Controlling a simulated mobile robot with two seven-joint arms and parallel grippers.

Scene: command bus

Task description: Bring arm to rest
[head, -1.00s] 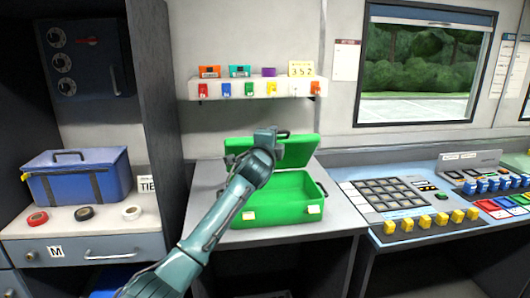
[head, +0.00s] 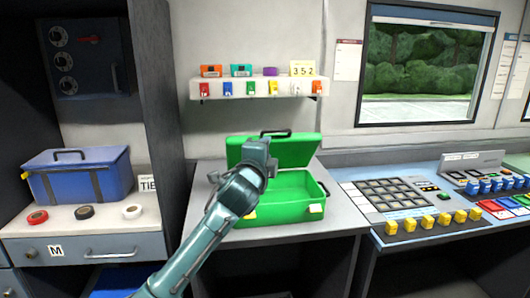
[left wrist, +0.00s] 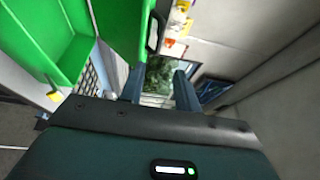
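My left arm rises from the bottom of the head view, and its gripper (head: 262,150) is in front of the raised lid of the green case (head: 285,212). In the left wrist view, the two fingers (left wrist: 160,88) stand apart with nothing between them; the window shows through the gap. The open green case (left wrist: 55,40) is at the upper left there. In the head view my forearm and wrist hide part of the case's left side. My right arm and gripper are not in view.
The case stands on a grey counter (head: 335,218). Above is a white shelf (head: 215,90) with small coloured items. A blue bag (head: 78,178) and tape rolls sit left, beyond a dark cabinet panel (head: 155,90). A control console (head: 450,225) is right.

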